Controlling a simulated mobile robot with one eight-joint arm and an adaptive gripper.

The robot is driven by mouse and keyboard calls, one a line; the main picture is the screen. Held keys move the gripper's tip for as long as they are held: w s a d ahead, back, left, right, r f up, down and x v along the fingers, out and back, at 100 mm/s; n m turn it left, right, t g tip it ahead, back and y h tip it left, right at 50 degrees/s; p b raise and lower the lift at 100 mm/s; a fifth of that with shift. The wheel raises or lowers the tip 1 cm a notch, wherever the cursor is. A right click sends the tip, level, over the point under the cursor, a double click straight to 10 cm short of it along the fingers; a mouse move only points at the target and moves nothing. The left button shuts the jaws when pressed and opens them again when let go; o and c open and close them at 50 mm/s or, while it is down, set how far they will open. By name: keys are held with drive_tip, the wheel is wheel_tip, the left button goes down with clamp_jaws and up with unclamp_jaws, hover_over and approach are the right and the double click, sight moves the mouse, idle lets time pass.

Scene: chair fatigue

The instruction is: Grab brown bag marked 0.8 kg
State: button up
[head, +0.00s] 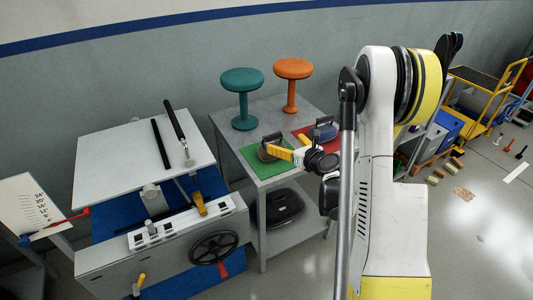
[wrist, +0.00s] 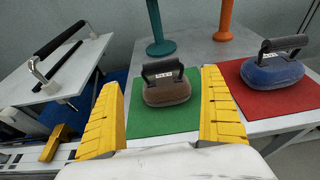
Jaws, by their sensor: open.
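The brown bag (wrist: 168,92) has a black handle with a small white label, too small to read surely. It sits upright on a green mat (wrist: 148,122) on the grey table. In the head view the brown bag (head: 267,155) is partly covered by my gripper (head: 290,147). In the wrist view my gripper (wrist: 160,82) is open, with one yellow finger on each side of the bag in the picture. The bag appears ahead of the fingers, and nothing is held. I cannot tell whether a finger touches it.
A blue bag (wrist: 272,74) with a black handle sits on a red mat (wrist: 254,101) to the right. A teal stool (head: 242,92) and an orange stool (head: 291,79) stand at the table's back. A machine with a white board (head: 110,158) is at left.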

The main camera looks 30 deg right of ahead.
sight(273, 135)
drive_tip(key=b+x, duration=0.3)
drive_tip(key=x, duration=0.7)
drive_tip(key=shift+s+d, duration=0.1)
drive_tip(key=shift+w, duration=0.4)
drive_tip(key=c, duration=1.5)
